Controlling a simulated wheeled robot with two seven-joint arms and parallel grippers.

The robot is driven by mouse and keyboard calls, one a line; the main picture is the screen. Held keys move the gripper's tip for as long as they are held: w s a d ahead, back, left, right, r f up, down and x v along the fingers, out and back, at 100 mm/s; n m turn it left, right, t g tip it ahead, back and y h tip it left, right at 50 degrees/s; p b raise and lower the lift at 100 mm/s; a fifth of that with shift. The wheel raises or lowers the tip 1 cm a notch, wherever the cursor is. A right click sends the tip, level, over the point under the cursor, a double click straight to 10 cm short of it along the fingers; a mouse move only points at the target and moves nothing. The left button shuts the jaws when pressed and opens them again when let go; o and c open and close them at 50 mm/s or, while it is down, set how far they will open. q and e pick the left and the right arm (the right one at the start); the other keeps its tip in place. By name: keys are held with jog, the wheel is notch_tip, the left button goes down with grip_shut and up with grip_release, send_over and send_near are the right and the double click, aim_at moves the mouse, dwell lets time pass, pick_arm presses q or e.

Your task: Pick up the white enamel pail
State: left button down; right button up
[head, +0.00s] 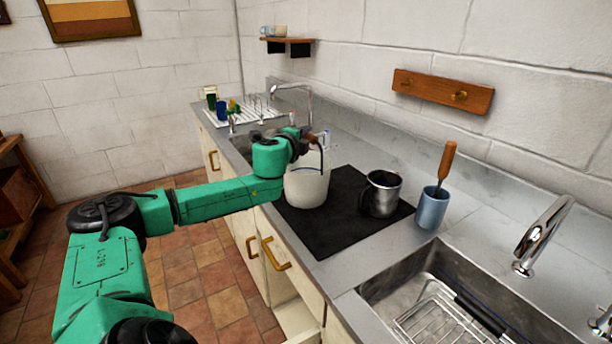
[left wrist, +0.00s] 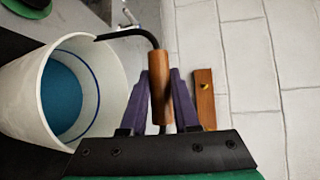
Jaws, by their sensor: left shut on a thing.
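The white enamel pail (head: 306,188) is over the left end of the black mat on the counter. I cannot tell whether its bottom touches the mat. In the left wrist view the pail (left wrist: 36,110) shows its open mouth, a blue line inside and a blue area deep within. Its dark wire bail carries a brown wooden grip (left wrist: 158,88). My left gripper (head: 312,146) is above the pail's rim, with its purple fingers (left wrist: 160,85) on either side of the grip, shut on it. My right gripper is in neither view.
A metal mug (head: 381,196) stands on the black mat (head: 335,232), right of the pail. A blue cup (head: 432,210) with a wooden-handled tool is further right. A sink (head: 400,290) is in front; a drying rack (head: 250,114) with cups is at the back.

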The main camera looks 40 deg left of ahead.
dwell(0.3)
pick_arm(q)
jog(key=shift+r, duration=0.1)
jog(key=shift+r, duration=0.15)
jog(key=shift+w+r+p, duration=0.1)
jog(key=shift+r+p, duration=0.2)
jog(key=shift+r, duration=0.15)
notch_tip(320, 180, up, 19)
jog(key=p, duration=0.6)
jog(key=shift+f+p, duration=0.15)
jog(key=shift+p, duration=0.15)
